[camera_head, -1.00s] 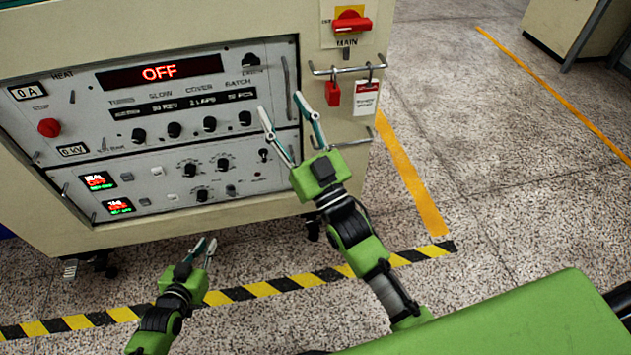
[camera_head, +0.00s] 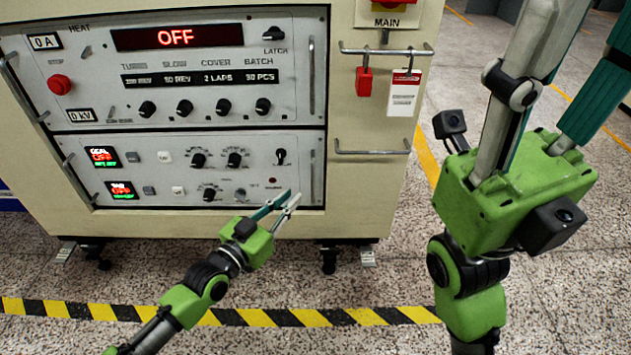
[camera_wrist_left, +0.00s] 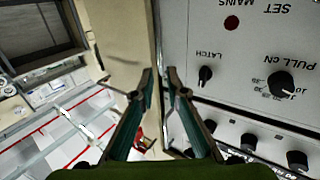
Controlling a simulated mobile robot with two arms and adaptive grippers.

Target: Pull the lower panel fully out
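The lower panel (camera_head: 150,173) is the lower grey face of the cabinet, with two red-and-green displays, knobs and a handle at each side. It looks seated in the cabinet. Its right handle (camera_head: 313,165) is a thin vertical bar. My left gripper (camera_head: 291,202) is just in front of the panel's lower right corner, its fingers slightly apart with nothing between them. In the left wrist view, the fingers (camera_wrist_left: 160,75) point at the panel's edge, and the lower panel (camera_wrist_left: 245,65) fills the upper right. My right gripper (camera_head: 565,75) is large at the right, fingers spread, tips out of frame.
The upper panel (camera_head: 90,90) reads OFF, with its own handles and knobs. A red padlock (camera_head: 363,82) and white tag (camera_head: 404,92) hang from a rail right of the panels. Another rail (camera_head: 372,150) sits below. Striped floor tape (camera_head: 255,317) runs before the cabinet.

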